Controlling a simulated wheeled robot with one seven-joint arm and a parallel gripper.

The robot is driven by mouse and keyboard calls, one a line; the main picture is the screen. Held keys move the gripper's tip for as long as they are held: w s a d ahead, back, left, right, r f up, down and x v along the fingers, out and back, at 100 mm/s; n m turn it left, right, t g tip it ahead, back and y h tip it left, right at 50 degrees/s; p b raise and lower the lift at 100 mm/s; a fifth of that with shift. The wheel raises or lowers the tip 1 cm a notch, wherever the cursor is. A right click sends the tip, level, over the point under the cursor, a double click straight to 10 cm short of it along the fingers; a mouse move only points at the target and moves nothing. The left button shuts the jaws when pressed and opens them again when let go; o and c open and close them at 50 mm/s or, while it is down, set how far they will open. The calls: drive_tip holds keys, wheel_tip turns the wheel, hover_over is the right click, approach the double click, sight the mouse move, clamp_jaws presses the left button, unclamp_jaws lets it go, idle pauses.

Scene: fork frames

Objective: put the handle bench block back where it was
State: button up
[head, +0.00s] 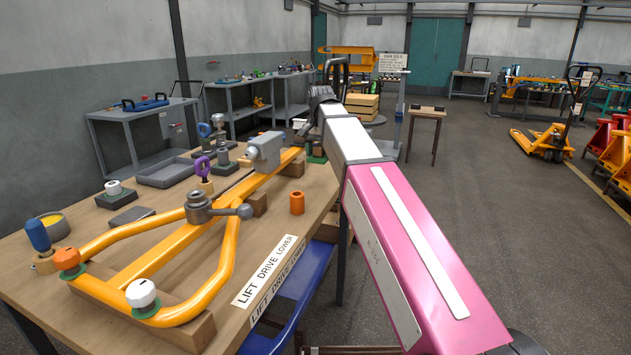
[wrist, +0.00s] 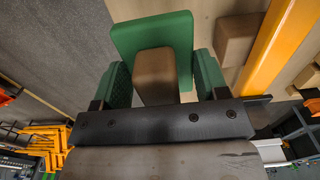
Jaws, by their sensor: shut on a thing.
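My gripper (wrist: 160,82) is shut on the handle bench block. In the wrist view the block shows a green plate (wrist: 150,32) and a brown upright part (wrist: 154,75) between my two green-padded fingers. In the head view a green piece of it (head: 316,158) shows by the bench's far right edge, near the end of the orange frame (head: 215,232); my arm partly hides it. I cannot tell whether it touches the bench top (head: 262,222).
The orange frame rests on wooden blocks, one wooden block (wrist: 236,38) near the held block. An orange cylinder (head: 297,203) stands on the bench. A grey clamp (head: 215,207), a purple-handled tool (head: 203,172) and a grey tray (head: 166,173) are further left. Open floor lies right.

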sight(320, 183)
drive_tip(key=shift+f, duration=4.25)
drive_tip(key=shift+f, duration=0.2)
drive_tip(key=o, duration=1.1)
drive_tip(key=shift+o, duration=0.2)
drive_tip(key=shift+r, duration=0.15)
wheel_tip(320, 183, up, 12)
drive_tip(key=shift+r, duration=0.1)
